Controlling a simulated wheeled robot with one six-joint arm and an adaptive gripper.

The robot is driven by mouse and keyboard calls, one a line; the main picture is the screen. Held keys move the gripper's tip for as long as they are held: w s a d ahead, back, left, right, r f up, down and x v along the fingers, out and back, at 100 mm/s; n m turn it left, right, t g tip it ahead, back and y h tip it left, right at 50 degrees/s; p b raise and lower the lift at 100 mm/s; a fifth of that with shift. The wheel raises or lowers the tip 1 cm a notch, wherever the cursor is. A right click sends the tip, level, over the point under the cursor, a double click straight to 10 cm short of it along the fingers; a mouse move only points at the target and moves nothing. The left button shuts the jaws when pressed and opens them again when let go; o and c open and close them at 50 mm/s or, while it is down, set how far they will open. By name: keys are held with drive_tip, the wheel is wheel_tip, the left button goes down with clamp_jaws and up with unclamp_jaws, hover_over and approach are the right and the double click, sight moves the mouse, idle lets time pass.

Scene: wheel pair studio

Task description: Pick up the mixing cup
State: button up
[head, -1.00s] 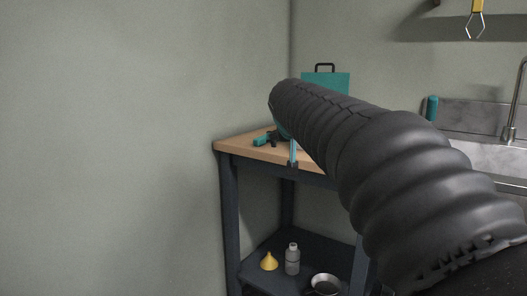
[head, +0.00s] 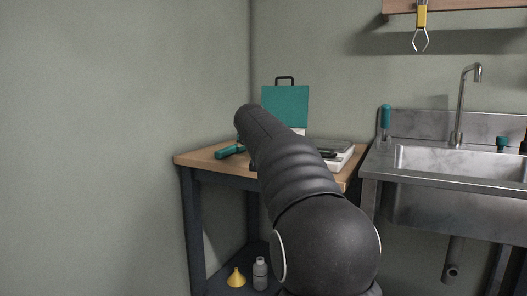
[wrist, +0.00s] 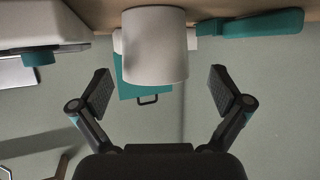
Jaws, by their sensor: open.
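A pale, plain cylinder that looks like the mixing cup (wrist: 156,42) shows in the wrist view, which appears upside down, with the wooden bench top along the upper edge. My gripper (wrist: 160,76) is open. One finger is on each side of the cup, with a gap to both, and nothing is held. I cannot tell how deep the cup sits between the fingers. In the head view my dark arm covers the cup and the gripper.
The wooden bench (head: 195,158) carries a teal-handled tool (head: 229,151) and a teal panel with a black handle (head: 285,104). A steel sink (head: 450,160) is at right. A yellow funnel (head: 236,278) and grey bottle (head: 260,273) are on the lower shelf.

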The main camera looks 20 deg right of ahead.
drive_tip(key=shift+d+r+p+x, duration=0.1)
drive_tip(key=shift+r+x, duration=0.05)
drive_tip(key=shift+x, duration=0.7)
drive_tip(key=shift+d+r+p+x, duration=0.1)
drive_tip(key=shift+x, duration=0.8)
drive_tip(key=shift+d+r+p+x, duration=0.1)
drive_tip(key=shift+r+x, duration=0.05)
drive_tip(key=shift+x, duration=0.7)
drive_tip(key=c, duration=1.2)
